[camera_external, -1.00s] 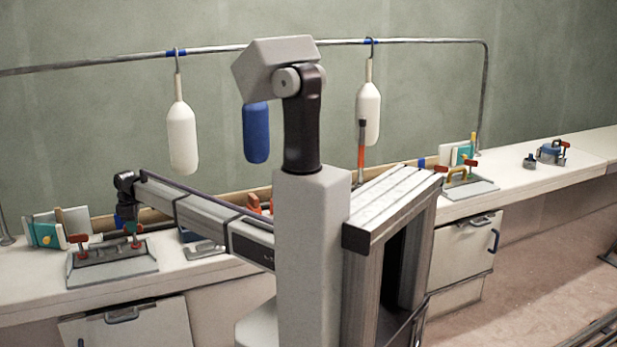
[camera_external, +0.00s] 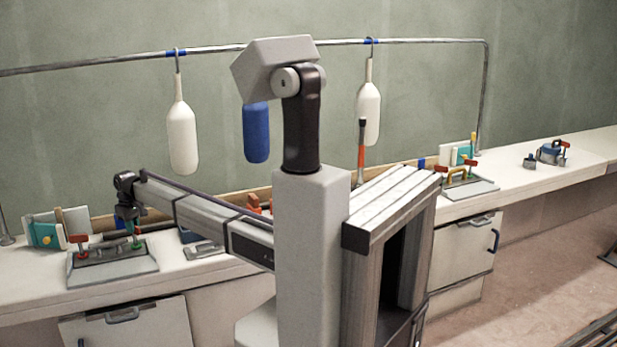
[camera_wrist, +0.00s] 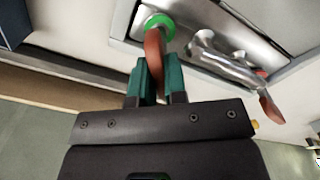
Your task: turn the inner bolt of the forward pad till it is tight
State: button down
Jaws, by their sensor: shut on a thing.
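The forward pad, a grey metal plate with sloped sides (camera_external: 112,268), sits on the bench at the left. Its bolt nearer my arm has a reddish-orange handle (camera_wrist: 154,50) and a green ring (camera_wrist: 158,22) at its base; the ring also shows in the external view (camera_external: 137,245). My gripper (camera_wrist: 154,78) is shut on this handle, with one teal finger on each side; in the external view it (camera_external: 131,228) is over the pad's right part. The other bolt, with a red handle (camera_external: 78,239), stands at the pad's left; it also shows in the wrist view (camera_wrist: 271,106), with a red ring.
A metal cleat-like fitting (camera_wrist: 225,62) lies between the two bolts. A teal and white block (camera_external: 44,234) stands behind the pad at the left. A flat metal piece (camera_external: 203,250) lies right of the pad. White fenders (camera_external: 182,140) hang from the rail above.

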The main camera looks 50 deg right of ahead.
dwell(0.4)
jog(key=c, duration=1.2)
grip_release()
jog(key=shift+o, duration=0.2)
jog(key=shift+r, duration=0.1)
notch_tip(320, 180, up, 11)
jog(key=p, duration=1)
jog(key=shift+p, duration=0.4)
jog(key=s+m, duration=0.2)
jog(key=s, duration=3.9)
